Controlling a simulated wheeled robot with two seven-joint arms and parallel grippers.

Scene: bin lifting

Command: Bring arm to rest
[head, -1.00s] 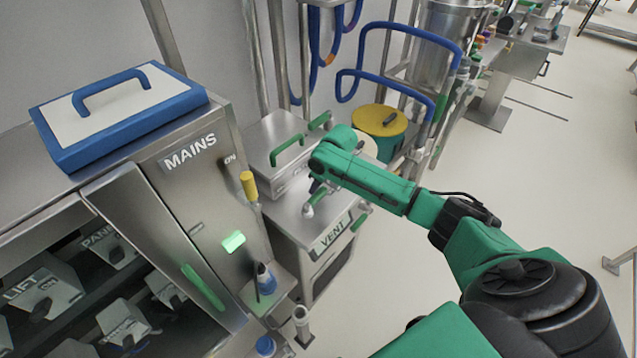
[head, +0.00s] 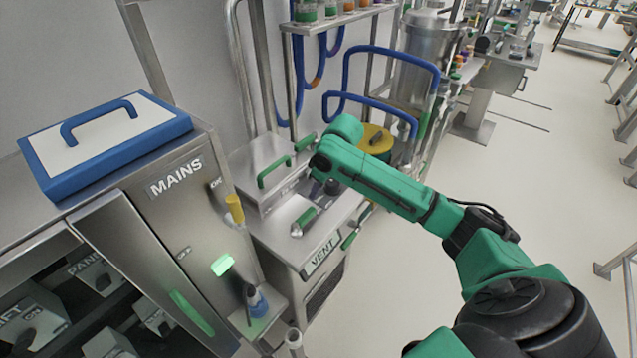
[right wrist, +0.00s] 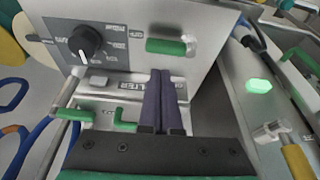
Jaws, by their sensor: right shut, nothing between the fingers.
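My right arm (head: 375,180), green with black joints, reaches in from the lower right of the head view. Its wrist end is above the steel VENT cabinet (head: 318,258). My right gripper (right wrist: 161,74) shows in the right wrist view as two dark purple fingers pressed together, with nothing between them. In the head view the wrist mostly hides it. The fingers point toward a steel panel with a black knob (right wrist: 84,43) and a green handle (right wrist: 166,46); I cannot tell whether they touch anything. My left gripper is not in view.
The MAINS cabinet (head: 178,175) stands at left with a blue-rimmed lid (head: 105,140) on top and a lit green button (head: 222,265). Blue hose rails (head: 390,52) and a yellow drum (head: 375,141) lie behind my arm. Open floor (head: 540,190) lies at right.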

